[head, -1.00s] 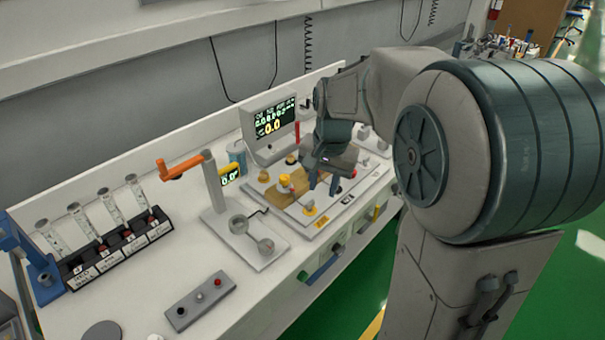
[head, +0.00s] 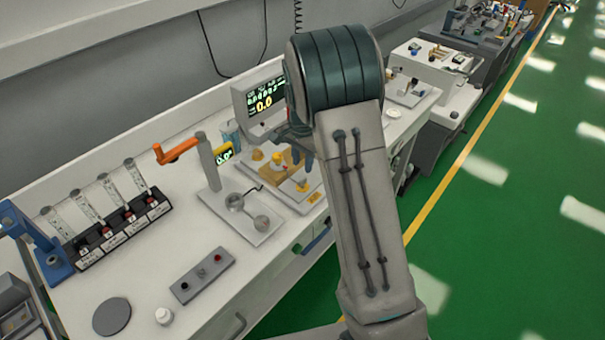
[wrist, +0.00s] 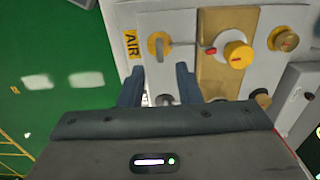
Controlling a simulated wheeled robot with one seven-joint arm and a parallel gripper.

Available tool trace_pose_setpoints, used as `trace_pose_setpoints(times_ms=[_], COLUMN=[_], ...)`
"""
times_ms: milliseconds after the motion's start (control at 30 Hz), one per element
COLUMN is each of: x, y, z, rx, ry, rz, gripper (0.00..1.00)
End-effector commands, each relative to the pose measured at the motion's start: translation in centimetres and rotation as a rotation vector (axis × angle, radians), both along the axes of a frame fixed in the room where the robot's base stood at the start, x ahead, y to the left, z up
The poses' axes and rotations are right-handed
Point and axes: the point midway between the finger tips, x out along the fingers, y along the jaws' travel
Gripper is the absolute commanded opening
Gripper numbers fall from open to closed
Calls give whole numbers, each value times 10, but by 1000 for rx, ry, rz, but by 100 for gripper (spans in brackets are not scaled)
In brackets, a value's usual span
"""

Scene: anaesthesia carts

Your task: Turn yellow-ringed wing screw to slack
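The yellow-ringed wing screw (wrist: 158,46) is on the grey panel in the wrist view, its grey wing running roughly up and down the picture across the yellow ring. In the head view its yellow ring (head: 303,186) shows small beside my fingers. My gripper (wrist: 159,84) is open, its two dark fingers apart and pointing toward the panel. The screw lies beyond the fingertips, in line with the gap, and I see no contact. A small grey part (wrist: 164,99) shows between the fingers, partly hidden. In the head view my gripper (head: 300,158) is partly hidden by my arm.
Right of the screw in the wrist view are a brass-coloured block (wrist: 222,80), a yellow knob (wrist: 238,55) and a brass knob (wrist: 285,39). An AIR label (wrist: 132,44) is at its left. A monitor (head: 262,103) and an orange-handled post (head: 207,160) stand nearby.

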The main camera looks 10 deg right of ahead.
Motion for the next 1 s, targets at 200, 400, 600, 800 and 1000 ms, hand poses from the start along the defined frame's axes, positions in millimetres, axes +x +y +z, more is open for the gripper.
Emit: trace_pose_setpoints(times_ms=[200, 400, 600, 800, 1000], x=[-1, 0, 0, 0, 0], y=[-1, 0, 0, 0, 0], z=[-40, -59, -63, -63, -63], rx=[-1, 0, 1, 1, 0], ry=[4, 0, -1, -1, -1], rz=[-1, 0, 1, 1, 1], gripper=[31, 31, 31, 14, 0])
